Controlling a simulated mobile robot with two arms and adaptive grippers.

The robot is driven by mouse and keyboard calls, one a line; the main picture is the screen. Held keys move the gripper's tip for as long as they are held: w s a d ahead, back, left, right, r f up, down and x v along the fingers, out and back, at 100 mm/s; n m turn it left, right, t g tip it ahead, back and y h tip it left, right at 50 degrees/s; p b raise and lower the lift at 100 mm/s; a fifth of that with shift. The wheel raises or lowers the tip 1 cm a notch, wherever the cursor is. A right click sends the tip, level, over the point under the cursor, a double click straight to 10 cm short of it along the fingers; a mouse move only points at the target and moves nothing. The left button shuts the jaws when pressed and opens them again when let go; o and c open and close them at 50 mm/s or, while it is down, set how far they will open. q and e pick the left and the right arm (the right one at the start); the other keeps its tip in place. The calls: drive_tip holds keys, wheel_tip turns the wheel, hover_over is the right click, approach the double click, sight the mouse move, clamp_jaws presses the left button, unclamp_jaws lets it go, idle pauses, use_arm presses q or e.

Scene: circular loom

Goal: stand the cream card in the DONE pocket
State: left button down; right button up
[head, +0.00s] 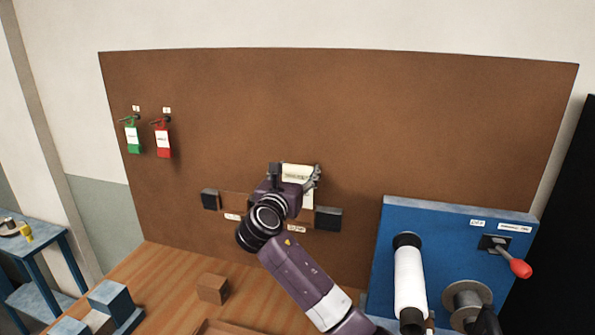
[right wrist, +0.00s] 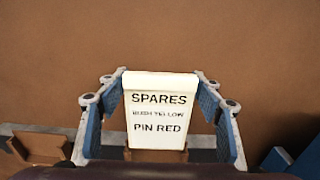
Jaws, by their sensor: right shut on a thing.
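The cream card (head: 299,173) is held upright in front of the brown board by my right gripper (head: 295,177). In the right wrist view the card (right wrist: 160,112) stands between the two fingers and reads "SPARES" and "PIN RED", with a smaller line between. A wooden pocket strip (head: 235,204) with small white labels runs along the board below the gripper. The labels are too small to read, so I cannot tell which pocket is DONE. My right arm hides part of the strip. Whether the card's lower edge is inside a pocket is unclear. My left gripper is out of view.
Dark blocks (head: 210,199) and (head: 328,218) sit at either end of the strip. Green (head: 132,138) and red (head: 162,140) tags hang at the board's left. A blue machine panel (head: 450,235) with a white roll stands right. A wooden block (head: 213,288) lies on the table.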

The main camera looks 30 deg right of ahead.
drive_tip(key=shift+f+b, duration=0.7)
drive_tip(key=shift+f, duration=1.6)
drive_tip(key=o, duration=1.3)
drive_tip(key=shift+o, duration=0.2)
drive_tip(key=v, duration=1.2)
